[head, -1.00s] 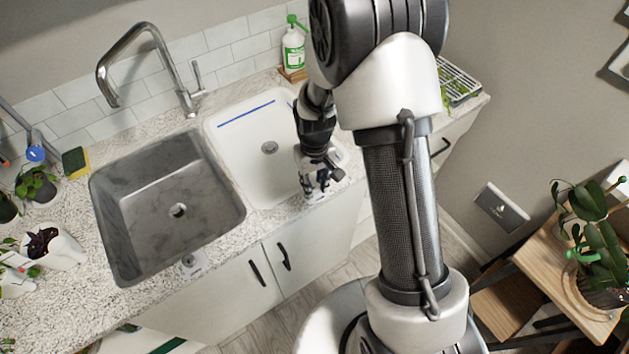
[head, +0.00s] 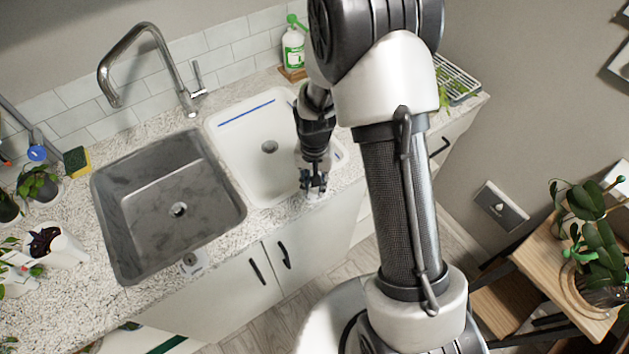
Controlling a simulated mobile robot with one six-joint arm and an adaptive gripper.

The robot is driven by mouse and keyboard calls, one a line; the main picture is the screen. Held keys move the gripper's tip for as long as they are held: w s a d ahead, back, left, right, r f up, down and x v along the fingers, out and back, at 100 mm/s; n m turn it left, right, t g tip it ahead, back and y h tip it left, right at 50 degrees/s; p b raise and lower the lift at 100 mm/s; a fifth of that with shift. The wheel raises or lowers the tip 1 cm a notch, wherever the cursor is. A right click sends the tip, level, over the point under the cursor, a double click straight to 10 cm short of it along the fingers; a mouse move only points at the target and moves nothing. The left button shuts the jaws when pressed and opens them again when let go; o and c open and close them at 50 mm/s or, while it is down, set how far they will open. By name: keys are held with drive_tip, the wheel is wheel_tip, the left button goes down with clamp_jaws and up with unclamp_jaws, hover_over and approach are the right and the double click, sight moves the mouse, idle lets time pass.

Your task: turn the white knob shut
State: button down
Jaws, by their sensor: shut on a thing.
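My gripper (head: 313,192) points down at the front rim of the white basin (head: 246,165), on the counter strip between basin and cabinet front. Its fingers are closed on the white knob (head: 314,197), which they mostly hide. Only a small pale part shows between and below the fingertips, so I cannot read the knob's angle.
A tall tap (head: 170,62) stands behind. A green-and-white bottle (head: 293,50) is at the back. A plant table (head: 545,262) is at right.

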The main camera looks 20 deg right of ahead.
idle(0.4)
drive_tip(key=c, duration=1.3)
unclamp_jaws()
drive_tip(key=shift+r, duration=0.1)
wheel_tip(320, 180, up, 12)
drive_tip(key=shift+f, duration=0.1)
drive_tip(key=s+r+n+t, duration=0.2)
drive_tip(key=s+r, duration=0.7)
drive_tip(key=r, duration=0.4)
drive_tip(key=s+r+n+t, duration=0.1)
drive_tip(key=s, duration=0.3)
drive_tip(key=s+r+n, duration=0.1)
drive_tip(key=s+r, duration=0.1)
drive_tip(key=s, duration=0.2)
drive_tip(key=s+r+n+t, duration=0.1)
drive_tip(key=s, duration=0.3)
drive_tip(key=shift+s+r+t, duration=0.2)
drive_tip(key=shift+s+t, duration=0.1)
